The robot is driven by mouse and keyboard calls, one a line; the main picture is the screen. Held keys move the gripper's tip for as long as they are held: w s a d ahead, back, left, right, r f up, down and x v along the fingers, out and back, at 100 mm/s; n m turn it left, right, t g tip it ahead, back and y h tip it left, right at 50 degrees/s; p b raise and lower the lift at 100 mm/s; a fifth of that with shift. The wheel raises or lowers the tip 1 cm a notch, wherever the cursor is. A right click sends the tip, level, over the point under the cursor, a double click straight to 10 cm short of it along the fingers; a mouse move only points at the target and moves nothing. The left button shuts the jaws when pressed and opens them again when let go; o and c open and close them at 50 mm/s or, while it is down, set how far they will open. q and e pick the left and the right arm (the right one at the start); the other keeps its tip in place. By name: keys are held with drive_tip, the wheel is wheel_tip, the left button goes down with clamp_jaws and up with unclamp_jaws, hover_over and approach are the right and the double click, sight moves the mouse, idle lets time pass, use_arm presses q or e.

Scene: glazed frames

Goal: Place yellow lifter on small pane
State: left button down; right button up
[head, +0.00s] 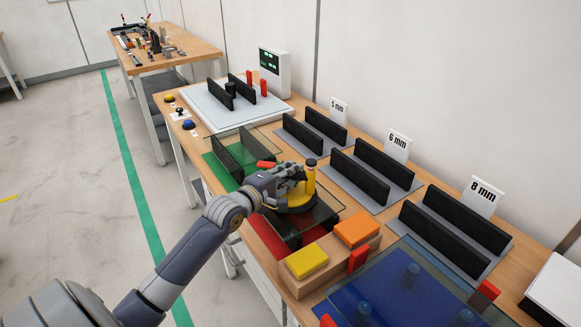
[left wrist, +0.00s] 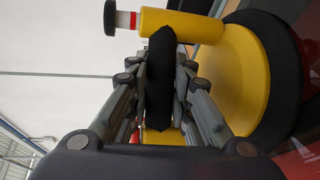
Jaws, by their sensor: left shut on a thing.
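The yellow lifter (head: 299,200) has a round yellow body with a dark rim and an upright yellow cylinder with a black knob. My left gripper (head: 290,181) is shut on its black handle. In the left wrist view the fingers (left wrist: 160,90) close on the handle, beside the yellow disc (left wrist: 240,75). The lifter is over a small clear pane (head: 325,211) above a red mat (head: 265,235); I cannot tell whether its cup touches the glass. The cup's underside is hidden. My right gripper is out of view.
A wooden block holds a yellow pad (head: 306,261) and an orange pad (head: 356,230) close in front. A large pane over a blue mat (head: 375,295) lies front right. Black racks (head: 370,170) marked in mm stand behind. A green mat (head: 218,170) is left.

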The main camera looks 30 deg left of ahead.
use_arm(q)
drive_tip(key=shift+r, duration=0.2)
drive_tip(key=c, duration=1.8)
unclamp_jaws()
drive_tip(key=shift+f, duration=0.3)
drive_tip(key=o, duration=0.4)
drive_tip(key=shift+c, duration=0.2)
drive_tip(key=shift+s+d, duration=0.1)
drive_tip(key=shift+r, duration=0.1)
drive_tip(key=shift+s, duration=0.1)
drive_tip(key=s+r+b, duration=0.2)
drive_tip(key=s, duration=0.9)
drive_tip(key=shift+s+a+r, duration=0.15)
drive_tip(key=shift+s+a, duration=0.1)
drive_tip(key=shift+s, duration=0.05)
